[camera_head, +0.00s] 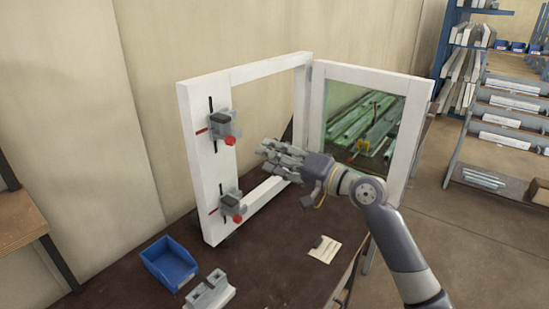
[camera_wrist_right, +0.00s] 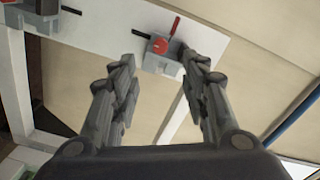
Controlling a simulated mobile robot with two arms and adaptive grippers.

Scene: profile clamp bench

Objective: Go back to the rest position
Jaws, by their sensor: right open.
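My right gripper (camera_head: 282,160) reaches in from the right in the head view and stands in front of the white window frame's opening. It is open, and nothing shows between its fingers in the right wrist view (camera_wrist_right: 158,95). The white frame (camera_head: 205,195) stands upright on the dark bench. Two grey clamps with red knobs are on its left post: an upper clamp (camera_head: 222,125) and a lower clamp (camera_head: 231,207). The right wrist view shows one clamp (camera_wrist_right: 160,58) beyond the fingertips, apart from them, and another clamp (camera_wrist_right: 42,14) at upper left. My left gripper does not show.
The frame's glazed sash (camera_head: 316,100) stands swung open to the right, behind my right arm. A blue bin (camera_head: 170,262), a grey profile block (camera_head: 209,291) and a paper card (camera_head: 325,249) lie on the bench (camera_head: 275,270). Shelves (camera_head: 500,125) with profiles stand at far right.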

